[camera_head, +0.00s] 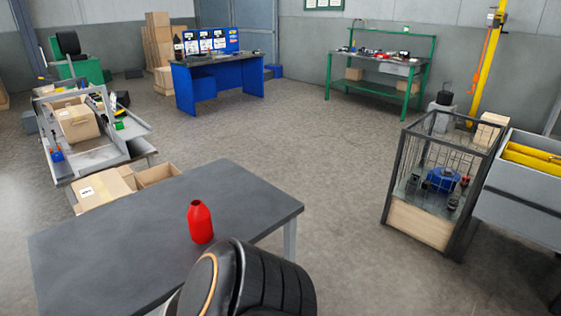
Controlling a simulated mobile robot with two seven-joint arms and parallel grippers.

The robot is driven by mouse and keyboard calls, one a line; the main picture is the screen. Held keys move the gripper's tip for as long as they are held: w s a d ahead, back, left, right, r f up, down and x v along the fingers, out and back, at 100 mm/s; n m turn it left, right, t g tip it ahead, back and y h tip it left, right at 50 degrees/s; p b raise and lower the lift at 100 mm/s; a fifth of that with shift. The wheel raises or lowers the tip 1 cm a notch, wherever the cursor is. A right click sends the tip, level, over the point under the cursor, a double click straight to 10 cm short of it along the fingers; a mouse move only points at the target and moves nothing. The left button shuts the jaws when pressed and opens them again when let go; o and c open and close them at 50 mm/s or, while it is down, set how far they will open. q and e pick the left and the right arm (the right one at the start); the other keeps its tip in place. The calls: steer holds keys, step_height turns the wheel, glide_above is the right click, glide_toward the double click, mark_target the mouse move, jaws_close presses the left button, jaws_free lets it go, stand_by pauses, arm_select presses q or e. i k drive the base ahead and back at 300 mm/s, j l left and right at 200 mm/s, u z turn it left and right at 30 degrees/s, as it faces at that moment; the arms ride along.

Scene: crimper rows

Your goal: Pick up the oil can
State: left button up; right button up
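A red bottle-shaped can (200,223) with a narrow neck stands upright on a dark grey table (100,250) in the head view. It looks like the oil can. Nothing is seen touching it. A black part of my own body with an orange ring is close in front of it at the bottom of the view and hides the table's near right part. Neither of my grippers shows in this view.
Cardboard boxes (103,189) lie behind the table at the left, near a grey workstation (135,150). A blue workbench (220,85) and a green bench (378,65) stand at the back. A wire cage (411,170) stands at the right. The middle floor is clear.

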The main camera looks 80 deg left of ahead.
mark_target(199, 215)
steer(key=k+u, duration=0.1)
steer(key=u, duration=3.05)
